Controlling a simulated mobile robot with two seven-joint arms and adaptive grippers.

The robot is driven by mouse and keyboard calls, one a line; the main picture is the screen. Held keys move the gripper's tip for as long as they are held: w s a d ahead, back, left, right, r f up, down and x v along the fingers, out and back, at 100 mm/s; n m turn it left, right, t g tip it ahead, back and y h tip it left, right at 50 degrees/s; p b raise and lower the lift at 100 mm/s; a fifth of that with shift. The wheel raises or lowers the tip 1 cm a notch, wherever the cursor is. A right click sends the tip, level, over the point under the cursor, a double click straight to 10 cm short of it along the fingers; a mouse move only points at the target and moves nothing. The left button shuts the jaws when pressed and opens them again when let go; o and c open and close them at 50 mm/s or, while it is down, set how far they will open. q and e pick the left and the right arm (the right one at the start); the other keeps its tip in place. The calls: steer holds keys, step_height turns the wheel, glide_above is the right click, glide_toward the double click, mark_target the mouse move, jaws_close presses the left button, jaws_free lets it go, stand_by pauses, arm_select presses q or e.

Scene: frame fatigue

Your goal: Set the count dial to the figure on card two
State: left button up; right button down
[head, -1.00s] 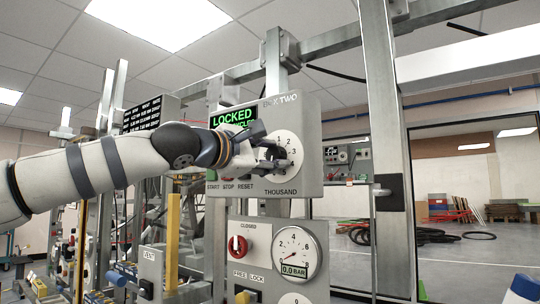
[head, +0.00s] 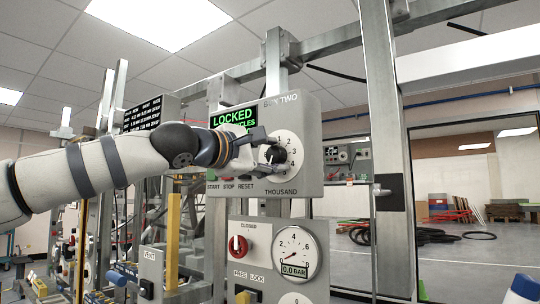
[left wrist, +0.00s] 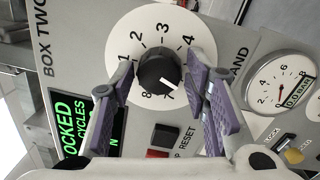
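The count dial is a white disc (head: 292,140) with a black knob (head: 275,154), on the grey BOX TWO panel (head: 309,172) above the word THOUSAND. In the left wrist view the dial (left wrist: 151,24) shows figures 1 to 4, 7 and 8. The knob (left wrist: 158,75) has a white pointer mark aimed at the lower right, past 7, toward figures hidden by a finger. My left gripper (head: 266,153) is open in front of the dial, with its fingers (left wrist: 160,78) spread on either side of the knob, apart from it. I cannot identify card two. My right gripper is out of view.
A green LOCKED display (head: 233,117) and START, STOP and RESET buttons sit left of the dial. Below are a red knob (head: 238,246) and a pressure gauge (head: 295,252) at 0.0 bar. A black board (head: 141,114) with small white text stands behind my arm. A metal post (head: 383,130) rises to the right.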

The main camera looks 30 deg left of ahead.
arm_select(q)
steer(key=shift+o, duration=0.2)
steer(key=shift+s, duration=0.1)
steer(key=s+a, duration=0.1)
steer(key=s, duration=1)
steer(key=shift+s+a+f, duration=0.2)
steer(key=shift+s+f, duration=0.15)
steer(key=shift+s, duration=0.05)
